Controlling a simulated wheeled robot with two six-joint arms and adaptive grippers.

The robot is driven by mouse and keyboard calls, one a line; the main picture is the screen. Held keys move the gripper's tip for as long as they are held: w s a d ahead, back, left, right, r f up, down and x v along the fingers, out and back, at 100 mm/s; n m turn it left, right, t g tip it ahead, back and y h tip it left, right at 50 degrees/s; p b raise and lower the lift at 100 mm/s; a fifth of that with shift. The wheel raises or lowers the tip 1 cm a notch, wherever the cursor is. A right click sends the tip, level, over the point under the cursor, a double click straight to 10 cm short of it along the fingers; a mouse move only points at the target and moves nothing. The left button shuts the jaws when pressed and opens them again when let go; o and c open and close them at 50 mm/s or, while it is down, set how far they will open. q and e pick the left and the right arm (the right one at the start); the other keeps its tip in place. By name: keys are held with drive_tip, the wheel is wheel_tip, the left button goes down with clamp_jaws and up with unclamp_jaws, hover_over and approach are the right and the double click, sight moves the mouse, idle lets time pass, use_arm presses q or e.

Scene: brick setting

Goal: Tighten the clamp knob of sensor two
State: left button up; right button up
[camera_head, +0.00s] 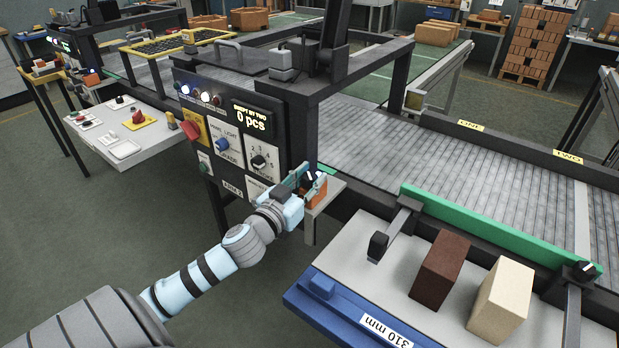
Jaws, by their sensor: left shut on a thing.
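My left gripper (308,182) reaches in from the lower left and is shut on a small dark knob-like part (312,176) with a white mark. This part sits at an orange housing (318,192) on a small grey shelf (327,193) beside the control panel. The fingers hide much of both, and I cannot read which sensor it is. The labels ONE (470,126) and TWO (568,157) are on the conveyor's far rail. My right gripper is not in view.
The control panel (228,130) with knobs and lamps stands just left of the gripper. To the right, a grey table (350,262) holds a dark brown brick (440,270) and a cream brick (501,302). A green fence (500,228) runs behind them. Open floor lies at left.

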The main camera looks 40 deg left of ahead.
use_arm(q)
drive_tip(key=o, duration=1.2)
drive_tip(key=s, duration=0.4)
drive_tip(key=s+d, duration=0.1)
drive_tip(key=s, duration=0.7)
drive_tip(key=shift+d, duration=0.2)
